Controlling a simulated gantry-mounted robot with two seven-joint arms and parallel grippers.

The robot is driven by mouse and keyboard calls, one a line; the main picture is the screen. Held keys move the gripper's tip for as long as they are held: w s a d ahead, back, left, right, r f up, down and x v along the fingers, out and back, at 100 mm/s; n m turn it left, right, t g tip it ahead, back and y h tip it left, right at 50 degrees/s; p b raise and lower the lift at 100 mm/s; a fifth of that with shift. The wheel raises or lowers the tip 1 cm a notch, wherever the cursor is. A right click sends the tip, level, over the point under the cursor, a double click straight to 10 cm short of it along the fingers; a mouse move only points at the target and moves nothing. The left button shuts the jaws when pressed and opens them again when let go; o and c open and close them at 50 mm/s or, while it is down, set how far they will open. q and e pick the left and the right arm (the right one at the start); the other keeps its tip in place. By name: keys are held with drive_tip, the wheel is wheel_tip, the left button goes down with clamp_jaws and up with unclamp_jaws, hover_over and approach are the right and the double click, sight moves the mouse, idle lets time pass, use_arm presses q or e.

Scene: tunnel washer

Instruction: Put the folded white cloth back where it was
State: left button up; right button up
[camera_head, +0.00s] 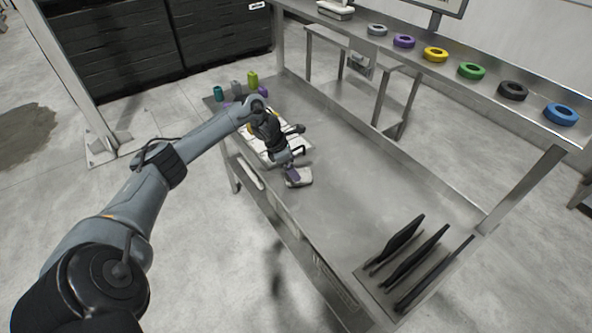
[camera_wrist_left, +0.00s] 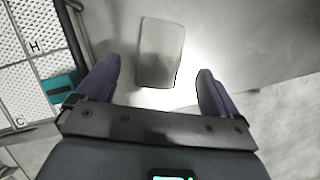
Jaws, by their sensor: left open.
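The folded cloth (camera_head: 301,179), pale grey-white and roughly rectangular, lies flat on the steel table near its front-left edge. In the left wrist view the cloth (camera_wrist_left: 160,50) shows whole, lying on the bare metal just past the fingertips and in line with the gap between them. My left gripper (camera_head: 291,173) points down at the cloth's left side in the head view and hides part of it. In the left wrist view its purple fingers (camera_wrist_left: 158,75) are spread wide with nothing held between them. My right gripper is not in view.
A white lettered grid tray (camera_wrist_left: 22,75) lies left of the cloth, with a teal item (camera_wrist_left: 60,90) at its edge. A rack of black plates (camera_head: 412,262) stands at the table's right end. Colored rings, including a yellow one (camera_head: 436,54), line the shelf. Mid-table is clear.

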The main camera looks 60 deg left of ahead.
use_arm(q)
drive_tip(key=v, duration=0.7)
drive_tip(key=shift+r, duration=0.15)
